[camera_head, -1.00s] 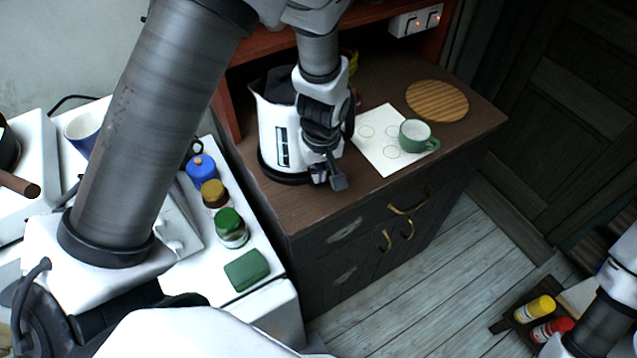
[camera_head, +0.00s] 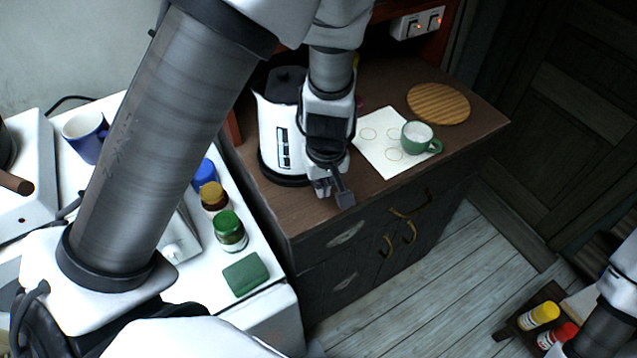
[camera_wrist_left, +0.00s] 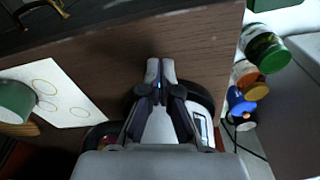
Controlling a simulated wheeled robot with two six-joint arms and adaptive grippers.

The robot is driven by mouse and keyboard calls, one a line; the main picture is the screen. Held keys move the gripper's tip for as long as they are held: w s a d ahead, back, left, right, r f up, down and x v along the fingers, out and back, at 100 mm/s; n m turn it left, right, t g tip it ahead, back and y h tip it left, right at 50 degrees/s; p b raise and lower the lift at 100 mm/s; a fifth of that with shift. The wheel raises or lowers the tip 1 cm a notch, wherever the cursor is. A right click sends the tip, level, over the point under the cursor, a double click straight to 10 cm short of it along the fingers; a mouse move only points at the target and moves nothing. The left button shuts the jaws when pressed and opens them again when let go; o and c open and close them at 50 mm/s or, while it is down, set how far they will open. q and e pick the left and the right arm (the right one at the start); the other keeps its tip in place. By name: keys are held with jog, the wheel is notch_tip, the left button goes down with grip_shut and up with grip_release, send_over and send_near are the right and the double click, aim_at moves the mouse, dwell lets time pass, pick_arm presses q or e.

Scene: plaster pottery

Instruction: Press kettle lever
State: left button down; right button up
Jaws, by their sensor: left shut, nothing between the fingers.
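The white kettle (camera_head: 279,128) with a dark lid and dark base stands upright on the brown cabinet top. My left gripper (camera_head: 334,190) points down at the kettle's right front side, near the cabinet's front edge. Its fingers are shut and hold nothing. In the left wrist view the closed fingertips (camera_wrist_left: 160,68) are over the brown top, and part of the kettle (camera_wrist_left: 204,127) shows behind and beside them. The kettle's lever is hidden behind my gripper and wrist. I cannot tell whether the fingers touch the kettle. A small blue glow shows between the fingers.
A green cup (camera_head: 418,137) stands on a white sheet (camera_head: 383,165) right of the kettle. A round wooden board (camera_head: 438,103) lies behind it. Jars, including a green-lidded one (camera_head: 230,231), stand on the white counter at left. A switch strip (camera_head: 418,22) is at the back.

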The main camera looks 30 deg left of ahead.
pick_arm(q)
jog(key=shift+d, duration=0.2)
pick_arm(e)
jog(key=shift+f, duration=0.15)
pick_arm(q)
jog(key=shift+a, duration=0.1)
jog(key=shift+r, duration=0.4)
notch_tip(320, 180, up, 11)
jog(key=d, duration=0.1)
jog(key=shift+s, duration=0.45)
